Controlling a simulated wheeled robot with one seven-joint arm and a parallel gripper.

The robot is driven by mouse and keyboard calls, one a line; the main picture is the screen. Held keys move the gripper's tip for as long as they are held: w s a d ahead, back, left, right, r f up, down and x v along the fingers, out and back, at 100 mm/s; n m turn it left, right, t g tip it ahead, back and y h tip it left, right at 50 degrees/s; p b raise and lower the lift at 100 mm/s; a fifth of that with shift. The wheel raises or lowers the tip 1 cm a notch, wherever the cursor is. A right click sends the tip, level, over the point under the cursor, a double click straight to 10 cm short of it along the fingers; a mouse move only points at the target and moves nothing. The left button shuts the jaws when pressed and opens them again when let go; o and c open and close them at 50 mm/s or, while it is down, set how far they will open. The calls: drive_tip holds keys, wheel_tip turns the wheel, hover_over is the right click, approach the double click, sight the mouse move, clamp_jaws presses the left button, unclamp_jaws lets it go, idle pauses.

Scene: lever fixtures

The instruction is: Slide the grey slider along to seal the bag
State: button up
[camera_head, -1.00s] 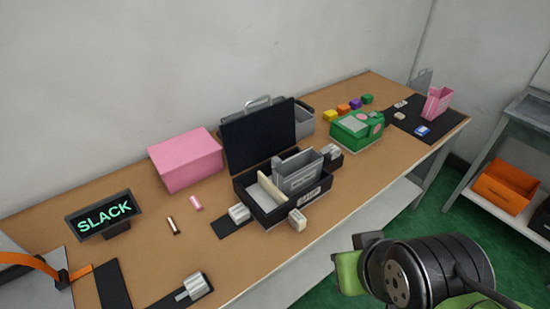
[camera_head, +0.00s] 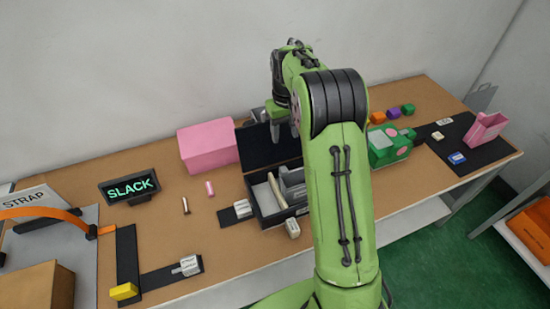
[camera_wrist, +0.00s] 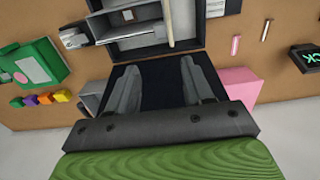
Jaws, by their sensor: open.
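My gripper (camera_head: 285,133) is above the black open-lidded box (camera_head: 262,216), partly hidden behind my arm. In the wrist view my gripper (camera_wrist: 160,68) is open and empty, its two grey fingers apart in front of the box's dark lid (camera_wrist: 155,80). A grey slider-like block (camera_head: 189,265) sits at one end of a black track at the front left. Another pale grey block (camera_head: 243,208) is on a dark strip beside the box. An open pink bag-like container (camera_head: 487,128) stands on a dark mat at the far right. I cannot tell which block is the bag's slider.
A pink box (camera_head: 208,147) stands beside the lid. A SLACK sign (camera_head: 129,186), an orange strap (camera_head: 40,213) and a yellow block (camera_head: 124,291) are at left. A green box (camera_head: 388,147) is right of my arm.

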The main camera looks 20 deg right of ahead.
sight(284, 169)
wheel_tip(284, 169, down, 16)
drive_tip(key=shift+s+r, duration=0.15)
clamp_jaws()
idle(0.3)
